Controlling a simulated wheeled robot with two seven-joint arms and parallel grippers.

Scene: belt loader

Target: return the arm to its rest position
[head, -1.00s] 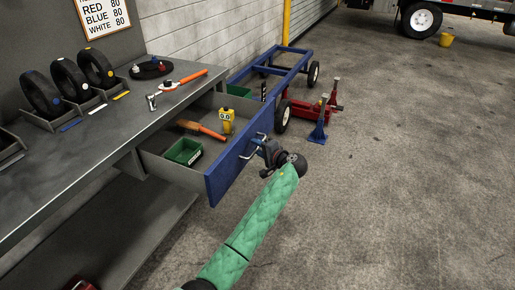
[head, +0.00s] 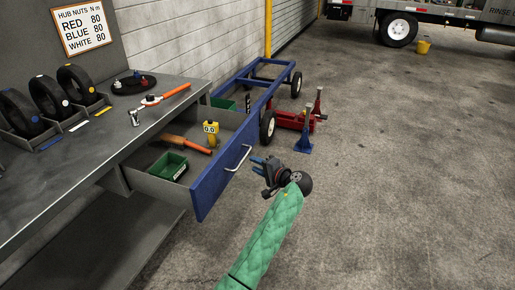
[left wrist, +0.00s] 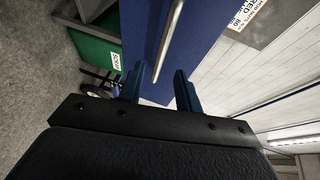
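My left arm in its green sleeve comes in from the bottom of the head view. Its gripper (head: 262,163) is just right of the blue drawer front (head: 212,180), apart from the drawer's metal handle (head: 238,158). In the left wrist view the two blue fingers (left wrist: 160,88) stand apart with nothing between them. The handle (left wrist: 170,40) shows beyond the fingertips there, against the blue drawer front (left wrist: 190,30). The drawer is pulled open from the grey bench. My right gripper is in neither view.
The drawer holds a green box (head: 168,166), an orange-handled tool (head: 187,143) and a yellow gauge (head: 211,133).

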